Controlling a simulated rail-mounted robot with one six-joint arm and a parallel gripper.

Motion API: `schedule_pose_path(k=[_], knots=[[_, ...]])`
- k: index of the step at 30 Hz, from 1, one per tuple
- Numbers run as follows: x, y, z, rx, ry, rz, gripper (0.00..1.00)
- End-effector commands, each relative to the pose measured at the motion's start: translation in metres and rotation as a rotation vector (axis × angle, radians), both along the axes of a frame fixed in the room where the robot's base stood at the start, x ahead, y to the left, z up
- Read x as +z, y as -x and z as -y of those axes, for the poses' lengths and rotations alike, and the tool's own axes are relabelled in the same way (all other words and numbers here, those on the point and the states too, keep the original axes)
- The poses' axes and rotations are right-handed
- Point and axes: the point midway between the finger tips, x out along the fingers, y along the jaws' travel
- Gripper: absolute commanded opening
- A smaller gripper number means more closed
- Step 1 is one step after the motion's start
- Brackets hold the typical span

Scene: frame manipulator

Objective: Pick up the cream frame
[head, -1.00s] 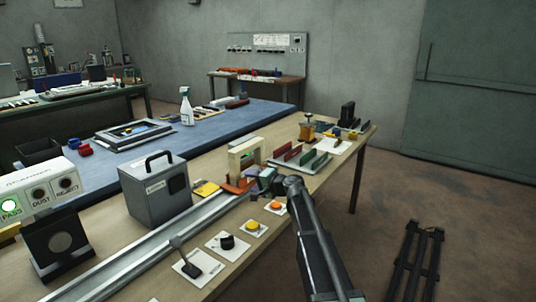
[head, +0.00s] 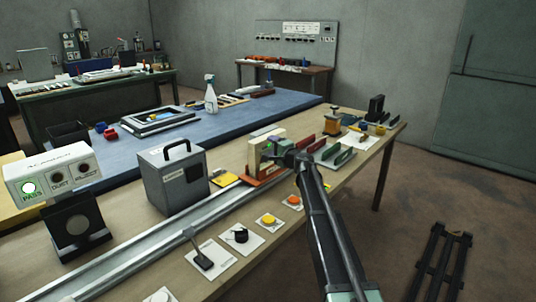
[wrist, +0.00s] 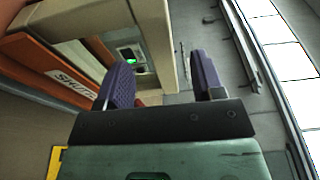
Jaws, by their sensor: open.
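The cream frame (head: 262,143) stands upright on an orange base (head: 262,177) at the far end of the metal rail. In the wrist view the cream frame (wrist: 150,30) fills the upper left, above the orange base (wrist: 45,55) marked with partly hidden lettering. My gripper (head: 272,150) is at the frame's right side in the head view, hiding part of it. In the wrist view my gripper (wrist: 160,78) is open, with two purple fingers apart. One side post of the frame shows between the fingers; whether they touch it cannot be told.
A grey box with a handle (head: 172,177) stands left, beside the metal rail (head: 130,253). Buttons and levers (head: 240,236) line the table's front edge. A yellow piece (head: 224,179) lies near the rail.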

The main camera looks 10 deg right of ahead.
Motion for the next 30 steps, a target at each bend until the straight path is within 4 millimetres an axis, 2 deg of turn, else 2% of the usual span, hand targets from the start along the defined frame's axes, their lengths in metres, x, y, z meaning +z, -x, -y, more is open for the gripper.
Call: schedule_pose_path(k=[1,4,11,24,30], knots=[[-0.001,-0.011,-0.007,0.003,0.000,0.000,0.62],[0.000,-0.028,-0.015,0.001,0.000,0.000,0.62],[0.000,-0.031,-0.018,0.000,0.000,0.000,0.62],[0.000,-0.031,-0.018,0.001,0.000,0.000,0.00],[0.000,-0.031,-0.018,0.001,0.000,0.000,0.00]])
